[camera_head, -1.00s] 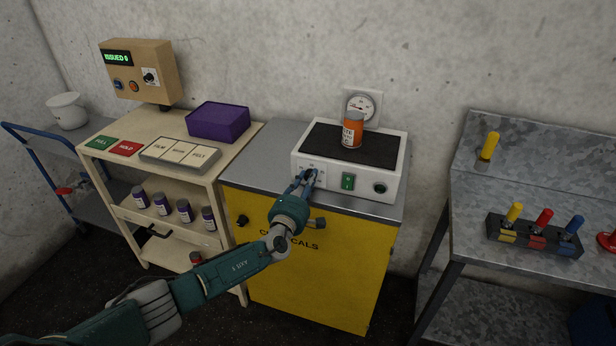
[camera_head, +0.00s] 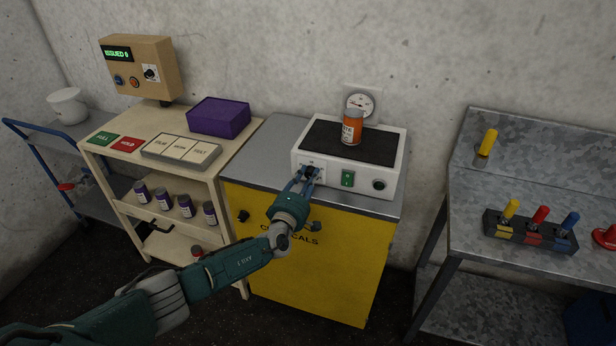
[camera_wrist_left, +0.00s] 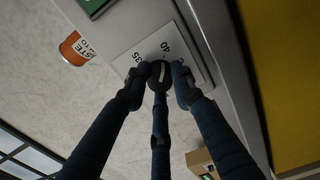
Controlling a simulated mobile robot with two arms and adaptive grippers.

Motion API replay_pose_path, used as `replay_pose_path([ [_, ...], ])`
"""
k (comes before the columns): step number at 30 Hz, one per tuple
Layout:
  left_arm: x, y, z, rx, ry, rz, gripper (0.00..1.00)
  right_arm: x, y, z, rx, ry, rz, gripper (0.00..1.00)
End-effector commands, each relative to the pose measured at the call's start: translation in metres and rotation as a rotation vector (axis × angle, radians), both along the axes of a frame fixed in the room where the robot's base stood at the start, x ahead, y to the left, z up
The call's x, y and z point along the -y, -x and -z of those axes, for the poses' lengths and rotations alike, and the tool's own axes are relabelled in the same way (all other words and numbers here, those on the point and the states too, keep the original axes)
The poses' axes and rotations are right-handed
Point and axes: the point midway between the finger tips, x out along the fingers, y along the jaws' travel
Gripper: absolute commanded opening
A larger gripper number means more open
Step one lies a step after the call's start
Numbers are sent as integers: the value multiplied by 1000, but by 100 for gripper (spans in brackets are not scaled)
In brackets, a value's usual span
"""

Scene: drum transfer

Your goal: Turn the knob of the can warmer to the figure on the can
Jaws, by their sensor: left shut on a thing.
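The can warmer (camera_head: 325,178) is a white box with a dark top plate on the grey cabinet top. An orange can (camera_head: 352,128) with a white label stands upright on the plate; its figure is too small to read. My left gripper (camera_head: 309,174) is at the left of the front panel. In the left wrist view its fingers (camera_wrist_left: 160,80) are shut on the dark round knob (camera_wrist_left: 159,73), which has a pale pointer line. The figures 35 and 40 show on the dial plate (camera_wrist_left: 150,48); other marks are hidden by the fingers. My right gripper is not in view.
A green switch (camera_head: 348,179) and a dark round fitting (camera_head: 379,185) sit right of the knob. A cream cart (camera_head: 120,160) stands left, and a metal bench (camera_head: 530,170) with coloured handles stands right.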

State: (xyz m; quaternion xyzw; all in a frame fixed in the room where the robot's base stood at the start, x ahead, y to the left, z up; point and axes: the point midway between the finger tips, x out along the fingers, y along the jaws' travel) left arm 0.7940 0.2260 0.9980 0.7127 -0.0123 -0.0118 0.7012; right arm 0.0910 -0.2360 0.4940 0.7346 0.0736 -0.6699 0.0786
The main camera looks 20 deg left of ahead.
Motion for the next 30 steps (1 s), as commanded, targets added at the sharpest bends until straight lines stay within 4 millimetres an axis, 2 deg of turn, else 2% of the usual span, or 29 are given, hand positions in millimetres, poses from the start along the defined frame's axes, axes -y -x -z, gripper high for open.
replay_pose_path([
  [6,1,0,1,-2,0,1,0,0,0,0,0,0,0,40],
  [7,1,0,1,-2,0,1,30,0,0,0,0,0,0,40],
  [9,0,0,1,-2,1,1,43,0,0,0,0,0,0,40],
  [20,0,3,1,-1,1,1,43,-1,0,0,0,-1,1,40],
  [26,-1,22,3,-3,4,2,43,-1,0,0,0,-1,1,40],
  [30,-2,46,3,-3,3,2,43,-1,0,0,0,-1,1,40],
])
